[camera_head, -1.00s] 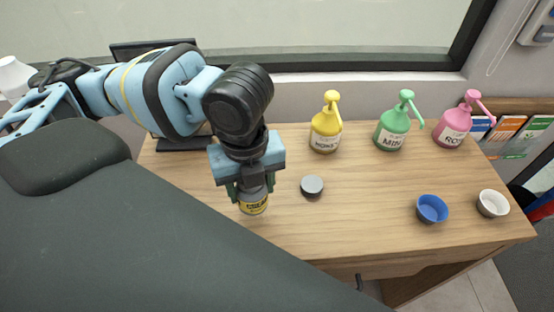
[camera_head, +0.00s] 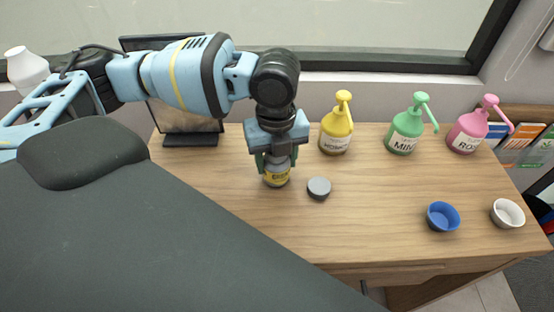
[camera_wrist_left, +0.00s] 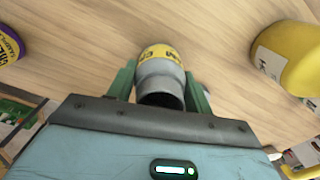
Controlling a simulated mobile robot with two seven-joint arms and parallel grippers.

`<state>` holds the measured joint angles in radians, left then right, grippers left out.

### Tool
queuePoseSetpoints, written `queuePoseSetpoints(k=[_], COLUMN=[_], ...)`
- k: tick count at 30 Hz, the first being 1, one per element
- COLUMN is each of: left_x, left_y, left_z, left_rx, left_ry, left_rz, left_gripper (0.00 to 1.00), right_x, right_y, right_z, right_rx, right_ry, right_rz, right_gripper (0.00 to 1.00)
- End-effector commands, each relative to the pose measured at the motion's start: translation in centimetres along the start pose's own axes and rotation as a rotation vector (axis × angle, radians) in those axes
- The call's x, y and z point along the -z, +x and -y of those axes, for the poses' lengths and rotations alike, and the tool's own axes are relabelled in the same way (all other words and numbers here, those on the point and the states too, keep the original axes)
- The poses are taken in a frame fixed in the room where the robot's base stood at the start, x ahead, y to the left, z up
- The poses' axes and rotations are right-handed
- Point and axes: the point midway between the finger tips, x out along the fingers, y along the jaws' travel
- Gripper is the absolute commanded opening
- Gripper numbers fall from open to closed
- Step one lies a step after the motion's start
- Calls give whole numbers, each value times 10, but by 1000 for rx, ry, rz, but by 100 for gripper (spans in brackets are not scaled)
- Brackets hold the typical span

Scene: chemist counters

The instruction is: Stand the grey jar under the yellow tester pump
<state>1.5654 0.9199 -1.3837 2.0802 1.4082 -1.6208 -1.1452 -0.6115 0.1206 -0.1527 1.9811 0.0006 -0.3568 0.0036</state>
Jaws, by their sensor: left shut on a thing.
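The grey jar (camera_head: 277,179) with a yellow label is held upright in my left gripper (camera_head: 277,161). The fingers are shut on its sides. In the left wrist view the jar (camera_wrist_left: 160,70) sits between the two green fingers, its mouth dark and apparently open. I cannot tell whether its base touches the counter. The yellow tester pump (camera_head: 336,137) stands to the right of and behind the jar, clearly apart from it. Its yellow body also shows at the right of the left wrist view (camera_wrist_left: 292,52). My right gripper is not in view.
A grey round lid (camera_head: 319,188) lies just right of the jar. Green (camera_head: 405,137) and pink (camera_head: 467,135) pumps stand further right. Blue (camera_head: 443,217) and white (camera_head: 508,213) bowls are at front right. The counter (camera_head: 375,185) between lid and bowls is clear.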

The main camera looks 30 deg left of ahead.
Motion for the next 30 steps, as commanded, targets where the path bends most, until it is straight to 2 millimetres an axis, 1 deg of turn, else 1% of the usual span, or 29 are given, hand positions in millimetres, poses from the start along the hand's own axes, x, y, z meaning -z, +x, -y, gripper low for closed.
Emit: queuePoseSetpoints(k=[1, 3, 9, 14, 15, 19, 30], left_x=[0, 0, 0, 0, 0, 0, 0], left_y=[6, 8, 8, 11, 10, 11, 8], left_z=[0, 0, 0, 0, 0, 0, 0], left_rx=[-1, 0, 2, 2, 3, 2, 2], left_ry=[0, 0, -1, -1, -1, -1, 0], left_rz=[-1, 0, 1, 1, 2, 1, 1], left_gripper=[25, 25, 25, 25, 56, 72, 72], right_x=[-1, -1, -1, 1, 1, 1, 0], right_y=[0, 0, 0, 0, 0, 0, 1], right_z=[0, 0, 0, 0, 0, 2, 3], right_rx=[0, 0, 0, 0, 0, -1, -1], right_ry=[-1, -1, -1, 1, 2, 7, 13], right_rz=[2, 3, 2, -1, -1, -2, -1], right_gripper=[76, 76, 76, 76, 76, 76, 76])
